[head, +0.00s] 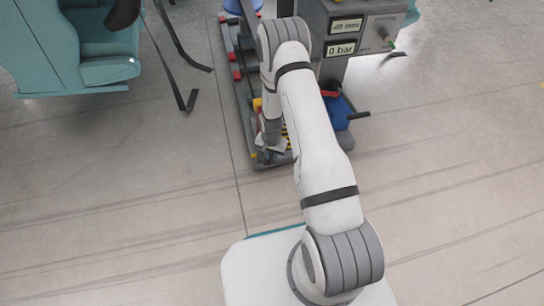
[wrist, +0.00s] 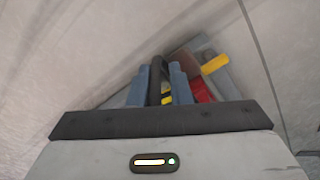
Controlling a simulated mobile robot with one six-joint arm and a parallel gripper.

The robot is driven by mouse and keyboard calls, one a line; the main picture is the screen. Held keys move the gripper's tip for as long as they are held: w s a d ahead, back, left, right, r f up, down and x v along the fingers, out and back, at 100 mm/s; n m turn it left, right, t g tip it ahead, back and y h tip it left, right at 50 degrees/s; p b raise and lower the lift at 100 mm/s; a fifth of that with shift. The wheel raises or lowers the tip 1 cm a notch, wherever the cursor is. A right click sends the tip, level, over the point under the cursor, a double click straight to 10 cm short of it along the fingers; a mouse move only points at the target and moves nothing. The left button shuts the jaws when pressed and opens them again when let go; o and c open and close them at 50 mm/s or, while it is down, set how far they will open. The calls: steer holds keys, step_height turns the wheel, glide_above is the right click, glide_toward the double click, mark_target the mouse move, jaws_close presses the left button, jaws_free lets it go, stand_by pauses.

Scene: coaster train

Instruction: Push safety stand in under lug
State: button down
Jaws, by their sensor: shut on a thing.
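My gripper (head: 270,143) is low over the front end of a grey base frame in the head view. In the wrist view its two blue-grey fingers (wrist: 158,88) are shut on a dark upright bar (wrist: 155,78). Yellow-and-black stripes (wrist: 166,93) show right beside this bar, and it seems to be part of the safety stand. In the head view the striped safety stand (head: 287,137) shows only partly, between my wrist and my forearm. I cannot make out the lug, or whether the stand is under it.
The grey frame (head: 240,100) with red blocks runs back from my gripper. A grey cabinet (head: 350,35) reading "0 bar" stands behind my arm, with a blue part (head: 338,110) below. A teal seat (head: 85,55) with hanging straps is left. The floor between is clear.

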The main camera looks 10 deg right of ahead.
steer(key=c, duration=1.5)
jaws_free()
steer(key=shift+d, duration=0.25)
steer(key=shift+r, duration=0.1)
step_height(320, 180, up, 8)
steer(key=p, duration=0.3)
steer(key=shift+f, duration=0.2)
